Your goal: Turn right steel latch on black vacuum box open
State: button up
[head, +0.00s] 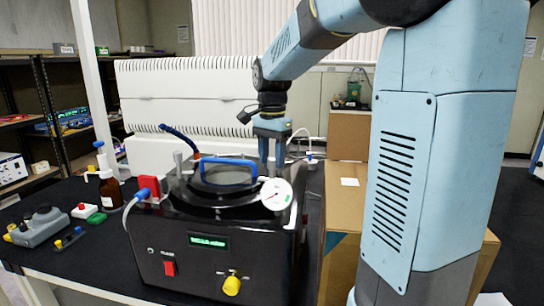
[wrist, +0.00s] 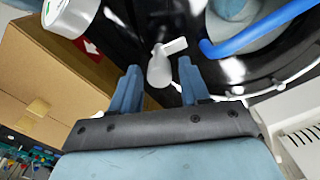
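The black vacuum box (head: 272,238) stands on the dark bench in the head view, with a round lid and a blue handle (head: 228,171) on top. In the wrist view the right steel latch (wrist: 159,72) is a pale rounded knob with a short flat arm pointing right. My gripper (head: 271,164) points down over the right side of the lid, its fingers open. In the wrist view the gripper (wrist: 158,65) has one finger on each side of the latch, with gaps visible. In the head view this latch is hidden or too small to tell. The left steel latch (head: 180,162) stands upright.
A white dial gauge (head: 276,194) sits at the box's front right, close to my gripper. A red block (head: 149,185) with a hose is at its left. Cardboard boxes (head: 345,205) stand to the right.

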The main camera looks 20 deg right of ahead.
grip_shut()
jog(key=shift+n, duration=0.3)
jog(key=n, duration=0.3)
jog(key=shift+n, duration=0.4)
jog(key=n, duration=0.9)
jog(key=shift+r, duration=0.1)
jog(key=shift+n, duration=2.2)
